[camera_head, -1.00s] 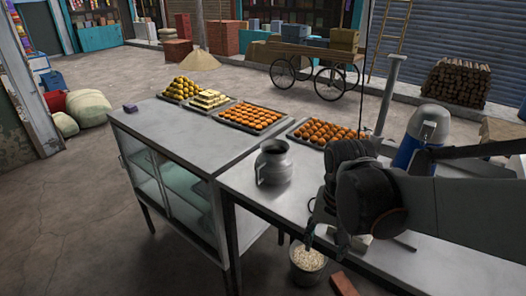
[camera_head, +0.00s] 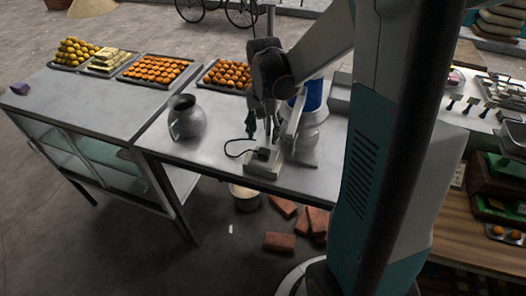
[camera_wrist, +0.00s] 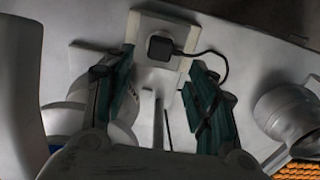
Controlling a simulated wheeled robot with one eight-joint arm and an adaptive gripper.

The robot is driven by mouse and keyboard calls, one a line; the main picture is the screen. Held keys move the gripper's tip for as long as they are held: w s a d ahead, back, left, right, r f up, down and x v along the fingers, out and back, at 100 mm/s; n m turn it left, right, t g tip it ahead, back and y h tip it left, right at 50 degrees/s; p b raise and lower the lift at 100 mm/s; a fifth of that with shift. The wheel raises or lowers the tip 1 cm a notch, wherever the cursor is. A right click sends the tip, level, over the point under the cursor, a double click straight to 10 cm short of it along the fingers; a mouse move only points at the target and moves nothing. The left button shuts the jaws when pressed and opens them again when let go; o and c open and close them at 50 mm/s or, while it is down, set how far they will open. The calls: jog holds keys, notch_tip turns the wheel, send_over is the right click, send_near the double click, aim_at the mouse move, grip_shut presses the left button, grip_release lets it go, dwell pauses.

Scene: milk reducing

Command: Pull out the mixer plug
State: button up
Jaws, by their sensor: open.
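The mixer plug is a small black block with a black cord, seated in a white socket box on the steel counter. In the head view the plug (camera_head: 263,154) is on top of the socket box (camera_head: 262,168). In the wrist view the plug (camera_wrist: 160,47) sits near the top middle, on the pale box (camera_wrist: 146,75). My gripper (camera_wrist: 161,66) is open, its green-edged fingers on either side of the plug's line and apart from it. In the head view my gripper (camera_head: 262,132) hangs just above and behind the plug. The blue and white mixer (camera_head: 311,112) stands right behind it, partly hidden by my arm.
A metal milk can (camera_head: 187,120) stands left on the counter. Trays of orange sweets (camera_head: 228,75) line the back edge. Bricks (camera_head: 280,241) and a bucket (camera_head: 245,198) are on the floor below. The counter between can and socket box is mostly clear.

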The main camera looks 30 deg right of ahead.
aim_at(264, 151)
notch_tip(264, 151, down, 9)
jog(key=b, duration=0.6)
jog(key=shift+b, duration=0.4)
dwell(1.3)
grip_shut()
jog(key=shift+r, duration=0.15)
jog(key=shift+r+p, duration=1.65)
jog(key=shift+r, duration=1.25)
